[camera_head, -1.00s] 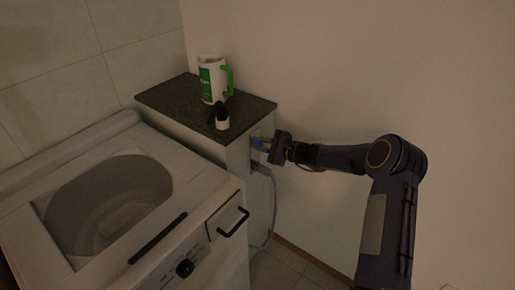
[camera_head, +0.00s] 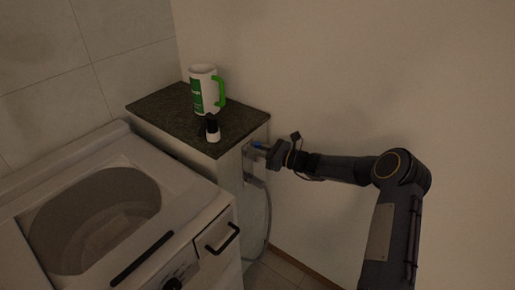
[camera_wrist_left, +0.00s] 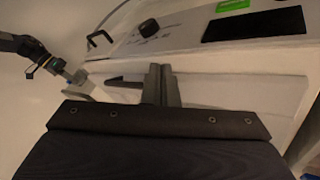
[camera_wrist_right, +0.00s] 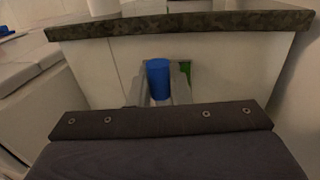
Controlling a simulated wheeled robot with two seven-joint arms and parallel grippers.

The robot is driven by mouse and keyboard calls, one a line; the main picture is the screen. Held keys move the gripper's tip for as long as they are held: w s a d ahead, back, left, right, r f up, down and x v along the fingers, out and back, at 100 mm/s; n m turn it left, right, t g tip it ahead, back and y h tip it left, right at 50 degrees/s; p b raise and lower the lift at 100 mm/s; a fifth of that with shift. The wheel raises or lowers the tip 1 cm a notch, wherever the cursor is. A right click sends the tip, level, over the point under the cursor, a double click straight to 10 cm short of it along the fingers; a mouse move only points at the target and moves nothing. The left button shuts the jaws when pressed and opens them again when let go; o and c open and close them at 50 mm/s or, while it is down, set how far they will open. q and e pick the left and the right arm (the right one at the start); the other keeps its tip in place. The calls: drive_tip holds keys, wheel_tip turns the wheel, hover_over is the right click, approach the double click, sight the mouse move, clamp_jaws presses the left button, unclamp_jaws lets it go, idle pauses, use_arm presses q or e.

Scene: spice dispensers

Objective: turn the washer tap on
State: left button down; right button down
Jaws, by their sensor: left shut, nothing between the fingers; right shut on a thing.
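The washer tap's blue handle (camera_head: 258,145) is on the side of the small cabinet, below the dark countertop. My right gripper (camera_head: 263,150) is shut on it. In the right wrist view the blue handle (camera_wrist_right: 158,78) stands upright between the fingers (camera_wrist_right: 159,92). Much of the tap body is hidden by the gripper. My left gripper (camera_wrist_left: 162,70) is shut and empty in front of the washer (camera_wrist_left: 225,85); it is out of the head view.
The white washer (camera_head: 190,207) with its open tub stands left of the cabinet. A white mug with a green handle (camera_head: 206,92) and a small dark-topped bottle (camera_head: 213,130) stand on the countertop (camera_head: 165,105). A grey hose (camera_head: 268,220) hangs below the tap. The wall is close at right.

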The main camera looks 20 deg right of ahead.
drive_tip(key=shift+d, duration=0.15)
idle(0.3)
drive_tip(key=c, duration=1.4)
unclamp_jaws()
drive_tip(key=shift+w, duration=0.1)
drive_tip(key=b+v, duration=0.1)
drive_tip(key=v, duration=0.7)
